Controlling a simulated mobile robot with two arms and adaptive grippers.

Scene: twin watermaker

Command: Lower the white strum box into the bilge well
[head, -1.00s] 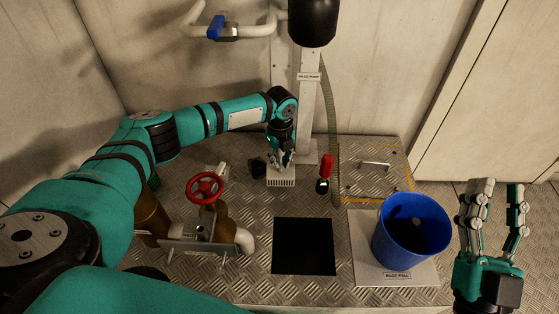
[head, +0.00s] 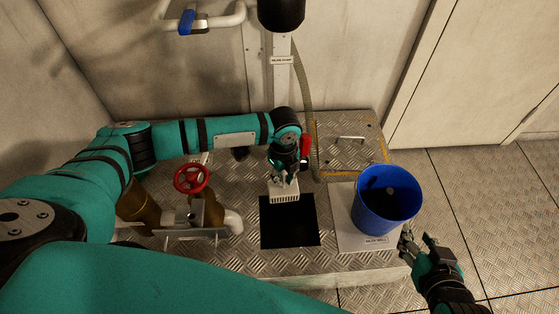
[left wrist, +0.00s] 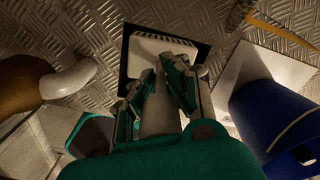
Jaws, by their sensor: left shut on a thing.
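The white strum box (head: 284,190) has a slotted front edge and hangs at the far edge of the bilge well (head: 290,226), a dark square opening in the deck plate. My left gripper (head: 284,178) is shut on the strum box from above. In the left wrist view the strum box (left wrist: 160,50) lies below the fingers, with the dark well opening (left wrist: 127,62) showing around it. Its exact height over the opening is hard to tell. My right gripper (head: 410,243) is open and empty, low at the right beside the platform.
A blue bucket (head: 386,205) stands on the pale bilge well cover plate (head: 350,232) right of the opening. A red handwheel (head: 191,179) and pipework are at the left. A red-handled item (head: 305,147) and a ribbed hose (head: 308,100) are behind.

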